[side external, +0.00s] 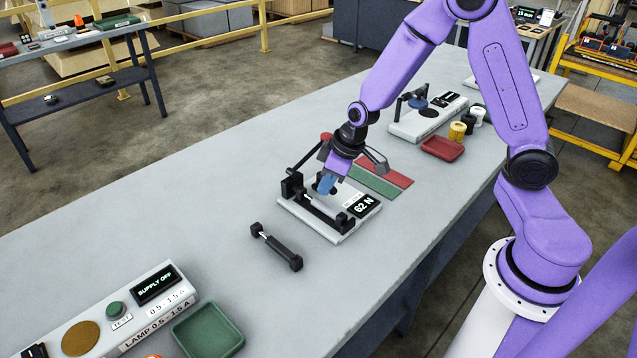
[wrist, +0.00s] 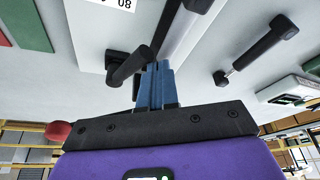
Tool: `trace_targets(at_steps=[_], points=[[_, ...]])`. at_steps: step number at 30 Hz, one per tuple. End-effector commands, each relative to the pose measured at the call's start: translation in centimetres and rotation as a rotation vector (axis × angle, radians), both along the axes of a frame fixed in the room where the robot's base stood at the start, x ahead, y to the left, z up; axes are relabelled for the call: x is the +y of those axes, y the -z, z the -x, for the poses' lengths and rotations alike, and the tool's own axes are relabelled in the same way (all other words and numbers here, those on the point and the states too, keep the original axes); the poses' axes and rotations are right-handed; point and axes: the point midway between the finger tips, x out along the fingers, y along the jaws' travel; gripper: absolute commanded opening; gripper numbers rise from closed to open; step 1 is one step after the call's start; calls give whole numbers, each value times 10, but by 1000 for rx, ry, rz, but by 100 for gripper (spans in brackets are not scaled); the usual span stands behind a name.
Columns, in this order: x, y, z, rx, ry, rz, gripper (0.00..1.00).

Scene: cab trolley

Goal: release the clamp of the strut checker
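The strut checker (side external: 312,222) is a pale plate with black end blocks and a display reading 62 N. A strut (side external: 322,207) seems to lie between its blocks, partly hidden by my gripper. A black lever (side external: 305,157) rises from the far-left block; the red knob (side external: 326,137) at its upper end is partly behind my gripper. My gripper (side external: 326,185) points down over the checker. In the wrist view, its blue fingers (wrist: 155,72) look shut together with nothing visible between them. They are close beside a black angled part (wrist: 127,66); contact cannot be told.
A loose black strut (side external: 277,247) lies on the bench (side external: 190,215) in front of the checker. Red and green strips (side external: 378,180) lie behind it. A lamp tester (side external: 125,312) and green tray (side external: 208,331) stand at lower left. A red tray (side external: 442,148) and another device (side external: 428,115) stand at right.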

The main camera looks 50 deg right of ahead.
Motion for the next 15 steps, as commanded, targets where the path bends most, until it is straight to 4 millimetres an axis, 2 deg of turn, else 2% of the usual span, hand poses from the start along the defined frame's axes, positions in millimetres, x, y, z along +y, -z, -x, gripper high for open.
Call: trace_targets(at_steps=[15], points=[[-27,1,14,3,1,0,0]])
